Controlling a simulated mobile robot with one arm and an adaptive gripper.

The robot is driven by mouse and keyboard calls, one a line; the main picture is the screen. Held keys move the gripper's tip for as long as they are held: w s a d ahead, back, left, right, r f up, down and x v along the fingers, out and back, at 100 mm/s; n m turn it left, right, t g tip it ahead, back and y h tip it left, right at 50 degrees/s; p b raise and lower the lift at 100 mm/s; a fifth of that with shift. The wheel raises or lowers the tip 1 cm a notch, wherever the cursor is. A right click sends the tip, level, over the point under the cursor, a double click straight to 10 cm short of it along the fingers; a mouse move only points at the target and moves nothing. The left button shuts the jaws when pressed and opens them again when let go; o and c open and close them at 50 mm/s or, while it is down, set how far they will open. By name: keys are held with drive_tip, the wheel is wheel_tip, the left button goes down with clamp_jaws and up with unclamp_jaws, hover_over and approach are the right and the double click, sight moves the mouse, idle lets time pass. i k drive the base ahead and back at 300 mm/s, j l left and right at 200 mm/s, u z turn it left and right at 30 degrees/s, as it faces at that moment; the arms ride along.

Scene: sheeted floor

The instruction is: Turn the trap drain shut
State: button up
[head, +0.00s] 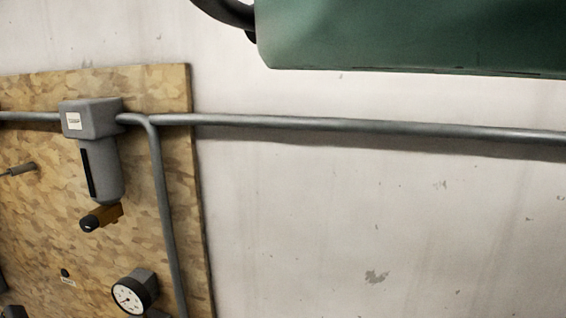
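The trap (103,160) is a grey filter-like body with a square head and a dark sight strip, fixed on a wood-chip board at the left of the head view. A small white label sits on its head. Its drain (102,215) is a brass-coloured fitting with a black knob at the bottom of the body. The frame does not show clearly whether the drain is open or shut. My gripper is not in view.
A grey pipe (380,130) runs across the wall, with a branch (164,220) going down right of the trap. A pressure gauge (130,296) sits below. A green box-like body (410,35) fills the upper right. The wood-chip board (30,220) ends at mid-left.

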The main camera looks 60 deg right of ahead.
sight(90, 223)
drive_tip(key=i+l+u, duration=0.1)
drive_tip(key=u, duration=0.25)
drive_tip(key=i+l+u, duration=0.15)
drive_tip(key=u, duration=0.25)
drive_tip(key=i+l+u, duration=0.1)
drive_tip(key=u, duration=0.25)
drive_tip(key=l, duration=0.1)
